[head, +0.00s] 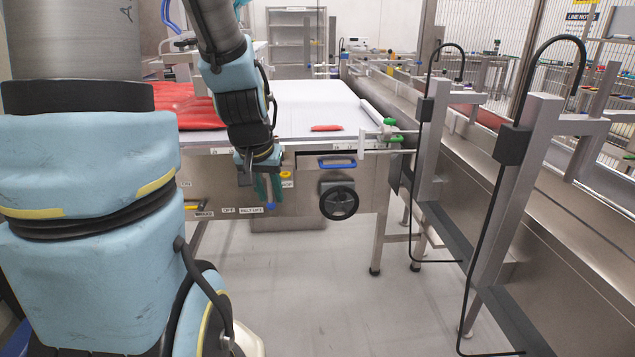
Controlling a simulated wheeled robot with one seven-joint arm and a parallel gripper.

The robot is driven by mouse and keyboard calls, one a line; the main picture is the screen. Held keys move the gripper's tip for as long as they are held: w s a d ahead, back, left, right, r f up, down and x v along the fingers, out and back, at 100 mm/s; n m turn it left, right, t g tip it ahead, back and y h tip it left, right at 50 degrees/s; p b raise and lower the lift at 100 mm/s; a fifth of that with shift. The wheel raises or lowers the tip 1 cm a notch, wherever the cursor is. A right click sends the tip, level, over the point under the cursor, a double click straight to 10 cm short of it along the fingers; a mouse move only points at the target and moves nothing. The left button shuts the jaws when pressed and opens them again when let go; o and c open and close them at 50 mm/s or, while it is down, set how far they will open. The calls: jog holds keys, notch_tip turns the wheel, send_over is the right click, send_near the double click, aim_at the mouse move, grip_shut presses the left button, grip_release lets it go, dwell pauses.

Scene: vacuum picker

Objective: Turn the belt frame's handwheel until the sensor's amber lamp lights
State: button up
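The black handwheel (339,203) is mounted on the front of the steel belt frame (300,211), below a blue handle. Its face and spokes show. My gripper (268,187) hangs down in front of the frame's panel, to the left of the handwheel and apart from it in the picture. Its teal fingers point down, near a yellow knob (286,176). I see nothing held in it, but the gap between the fingers is too small to judge. Black boxes (512,145) sit on steel posts at right; I cannot tell whether one is the sensor. No lit amber lamp can be made out.
A blue handle (337,163) juts out just above the handwheel. A white belt surface (310,105) carries red items. A long steel conveyor (560,215) with posts and hanging black cables runs along the right. The grey floor (310,300) in front of the handwheel is clear.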

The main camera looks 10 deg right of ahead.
jog(key=shift+o, duration=1.4)
jog(key=w+d+f+m+t+h+b, duration=0.1)
jog(key=w+d+f+m+t+b, duration=0.1)
jog(key=w+d, duration=0.7)
notch_tip(320, 180, down, 3)
jog(key=shift+w+d+r+m+t+b, duration=0.25)
jog(key=shift+d+t+b, duration=0.3)
jog(key=shift+t+b, duration=0.4)
jog(key=shift+o, duration=0.2)
jog(key=w+d+f+m+t+b, duration=0.1)
jog(key=w+d+f+t+b, duration=0.1)
jog(key=d, duration=0.5)
jog(key=w+t+b, duration=0.1)
jog(key=w+b, duration=0.1)
jog(key=w, duration=0.1)
jog(key=shift+w+d+f, duration=0.2)
jog(key=shift+d+f, duration=0.05)
jog(key=shift+f, duration=0.05)
jog(key=m+t+y+b, duration=0.2)
jog(key=t+y+b, duration=0.2)
jog(key=y+b, duration=0.3)
send_near(345, 196)
jog(key=w+b, duration=0.1)
jog(key=w, duration=0.1)
jog(key=shift+h, duration=0.3)
jog(key=x, duration=1)
jog(key=shift+w+a+f+b, duration=0.1)
jog(key=shift+a+f+b, duration=0.1)
jog(key=shift+a+b, duration=0.2)
grip_shut()
